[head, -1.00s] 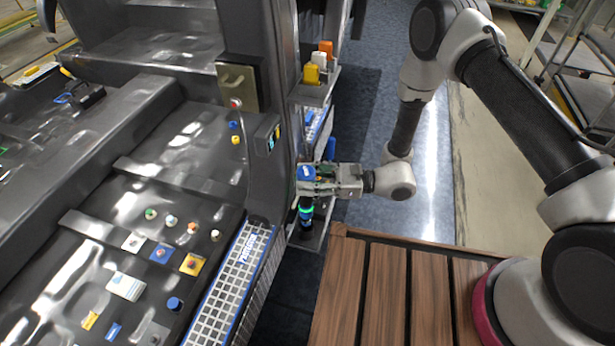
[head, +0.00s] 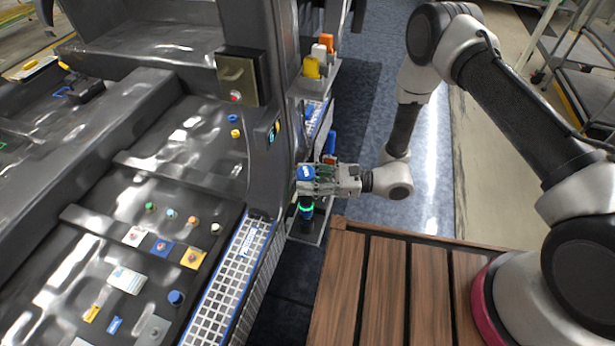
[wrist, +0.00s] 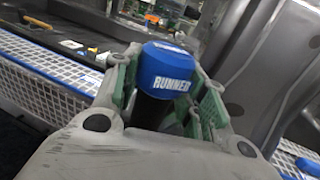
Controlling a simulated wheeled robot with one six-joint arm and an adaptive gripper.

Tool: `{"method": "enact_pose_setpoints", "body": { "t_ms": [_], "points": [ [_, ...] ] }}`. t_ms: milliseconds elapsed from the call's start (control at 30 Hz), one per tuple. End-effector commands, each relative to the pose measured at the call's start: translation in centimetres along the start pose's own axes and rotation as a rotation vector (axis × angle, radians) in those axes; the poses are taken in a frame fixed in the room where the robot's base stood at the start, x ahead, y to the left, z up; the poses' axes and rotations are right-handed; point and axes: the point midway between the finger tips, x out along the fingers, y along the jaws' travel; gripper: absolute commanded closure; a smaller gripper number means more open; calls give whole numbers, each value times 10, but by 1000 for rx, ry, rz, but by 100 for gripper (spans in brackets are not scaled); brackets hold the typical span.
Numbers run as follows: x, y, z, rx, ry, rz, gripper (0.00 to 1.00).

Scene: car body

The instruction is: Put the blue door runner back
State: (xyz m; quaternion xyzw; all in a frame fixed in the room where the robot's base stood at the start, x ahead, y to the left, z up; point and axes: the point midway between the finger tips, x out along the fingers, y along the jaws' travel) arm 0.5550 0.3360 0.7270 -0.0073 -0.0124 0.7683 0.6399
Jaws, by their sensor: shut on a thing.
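The blue door runner (head: 306,172) shows as a round blue cap between the fingers of my gripper (head: 310,184), beside the car's door sill. In the wrist view the cap (wrist: 166,68) carries the word RUNNER and sits on a dark stem. My gripper (wrist: 160,100) is shut on it, with green finger pads on both sides. In the head view a dark upright cylinder with a glowing green ring (head: 306,209) stands directly below the fingers. I cannot tell whether it is part of the runner or a holder. The stem's lower end is hidden.
A narrow grey tray (head: 306,236) runs beside the sill. Orange, white and yellow pieces (head: 312,67) stand farther back, and another blue piece (head: 330,143) is just behind my gripper. The white grid sill panel (head: 235,270) is to the left. A wooden deck (head: 345,290) lies in front.

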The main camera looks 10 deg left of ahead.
Motion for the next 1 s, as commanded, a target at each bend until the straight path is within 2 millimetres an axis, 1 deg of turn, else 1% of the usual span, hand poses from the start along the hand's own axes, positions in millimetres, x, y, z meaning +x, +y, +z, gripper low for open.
{"method": "enact_pose_setpoints", "body": {
  "t_ms": [767,800,867,900,933,1000],
  "points": [
    [0,0,-19,-1,-2,0,100],
    [0,0,-19,-1,-2,0,55],
    [0,0,-19,-1,-2,0,44],
    [0,0,-19,-1,-2,0,36],
    [0,0,-19,-1,-2,0,33],
    [0,0,-19,-1,-2,0,33]
  ]
}}
